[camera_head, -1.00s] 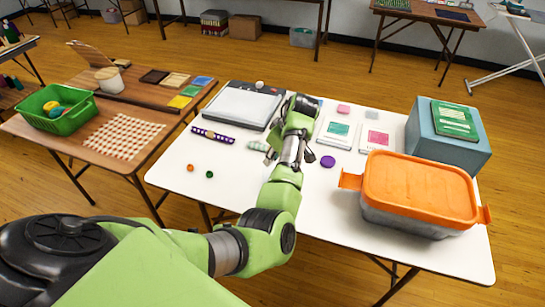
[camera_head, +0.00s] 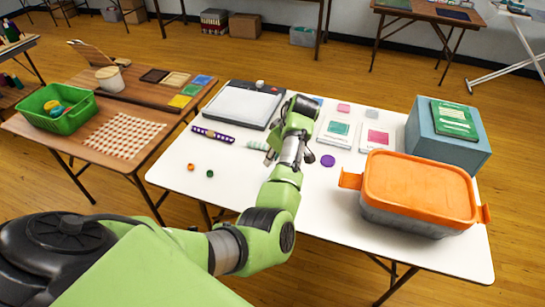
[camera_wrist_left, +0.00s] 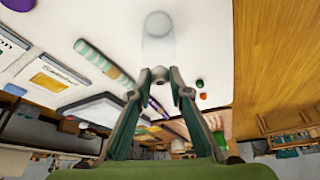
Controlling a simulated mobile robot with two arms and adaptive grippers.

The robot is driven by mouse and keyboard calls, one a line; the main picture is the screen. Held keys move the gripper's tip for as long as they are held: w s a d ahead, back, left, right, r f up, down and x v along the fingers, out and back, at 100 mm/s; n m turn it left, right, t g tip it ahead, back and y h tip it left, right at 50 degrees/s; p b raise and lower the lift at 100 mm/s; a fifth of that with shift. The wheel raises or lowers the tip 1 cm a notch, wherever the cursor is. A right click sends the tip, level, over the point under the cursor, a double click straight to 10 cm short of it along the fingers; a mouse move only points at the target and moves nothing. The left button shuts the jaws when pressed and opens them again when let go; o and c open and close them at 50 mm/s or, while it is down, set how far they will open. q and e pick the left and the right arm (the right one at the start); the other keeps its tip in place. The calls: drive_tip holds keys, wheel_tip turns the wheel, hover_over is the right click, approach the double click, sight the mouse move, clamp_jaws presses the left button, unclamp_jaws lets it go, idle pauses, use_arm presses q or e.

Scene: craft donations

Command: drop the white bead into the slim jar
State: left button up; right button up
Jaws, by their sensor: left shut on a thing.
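My left gripper (camera_wrist_left: 160,74) has its fingertips close together in the left wrist view. It is shut on a small whitish thing, which looks like the white bead; the fingertips cover most of it. A pale, see-through round shape (camera_wrist_left: 157,48), which looks like the slim jar, stands on the white table just beyond the fingertips in that view, apart from them. In the head view my left arm reaches over the table and hides the fingertips, the bead and the jar. My right gripper is in neither view.
A green-striped tube (camera_head: 257,146), a purple dotted tube (camera_head: 210,134), an orange bead (camera_head: 191,167) and a green bead (camera_head: 210,174) lie nearby. A purple disc (camera_head: 327,161) and an orange-lidded box (camera_head: 420,190) are to the right.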

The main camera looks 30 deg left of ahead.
use_arm(q)
drive_tip(key=shift+f, duration=0.15)
drive_tip(key=shift+f, duration=0.35)
drive_tip(key=shift+f, duration=0.55)
idle(0.4)
drive_tip(key=o, duration=0.8)
